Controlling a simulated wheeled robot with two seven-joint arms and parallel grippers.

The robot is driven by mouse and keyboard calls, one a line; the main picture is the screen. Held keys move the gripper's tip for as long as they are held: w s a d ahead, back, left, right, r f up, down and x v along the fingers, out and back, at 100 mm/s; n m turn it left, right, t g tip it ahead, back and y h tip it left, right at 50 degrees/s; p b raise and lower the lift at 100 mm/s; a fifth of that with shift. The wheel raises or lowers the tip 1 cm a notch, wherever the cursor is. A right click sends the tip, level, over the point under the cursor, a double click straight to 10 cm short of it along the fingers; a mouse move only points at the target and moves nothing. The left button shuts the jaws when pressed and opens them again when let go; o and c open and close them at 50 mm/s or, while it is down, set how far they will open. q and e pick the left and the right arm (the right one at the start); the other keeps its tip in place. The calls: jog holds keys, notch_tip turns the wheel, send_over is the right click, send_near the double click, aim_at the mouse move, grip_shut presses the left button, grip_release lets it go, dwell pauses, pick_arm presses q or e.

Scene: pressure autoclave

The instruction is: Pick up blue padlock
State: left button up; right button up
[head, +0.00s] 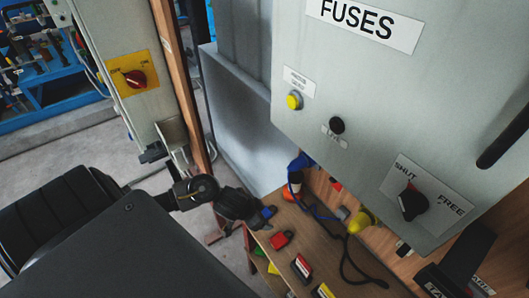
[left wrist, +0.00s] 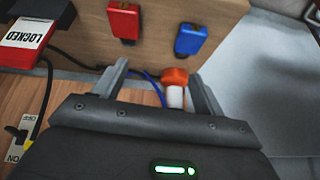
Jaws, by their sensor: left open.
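The blue padlock (head: 268,212) lies on the wooden shelf by the end of my left arm in the head view. It also shows in the left wrist view (left wrist: 190,40), beyond the right finger and apart from it. My left gripper (left wrist: 157,77) is open, with nothing held between its fingers. In the head view the dark left gripper (head: 240,207) is beside the shelf's left edge, close to the blue padlock. I do not see my right gripper clearly in either view.
A red padlock (head: 281,240) is near the blue one; it shows in the wrist view (left wrist: 125,22). An orange-and-white item (left wrist: 175,86) shows between the fingers. A red LOCKED block (left wrist: 25,38) is at left. The grey FUSES cabinet (head: 380,110) overhangs the shelf (head: 320,245).

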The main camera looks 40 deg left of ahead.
pick_arm(q)
jog(key=g, duration=0.1)
send_near(267, 212)
jog(key=s+a+r, duration=0.1)
jog(key=s+r, duration=0.1)
jog(key=s, duration=0.1)
jog(key=shift+n, duration=0.4)
jog(key=x, duration=0.3)
jog(key=b+x, duration=0.1)
jog(key=x, duration=0.2)
jog(key=shift+s+a+b, duration=0.1)
jog(key=shift+a+b, duration=0.15)
jog(key=shift+b, duration=0.05)
jog(key=shift+x, duration=2.7)
jog(key=shift+a+r, duration=0.1)
jog(key=c, duration=1.2)
jog(key=shift+c, duration=0.2)
jog(key=shift+r, duration=0.1)
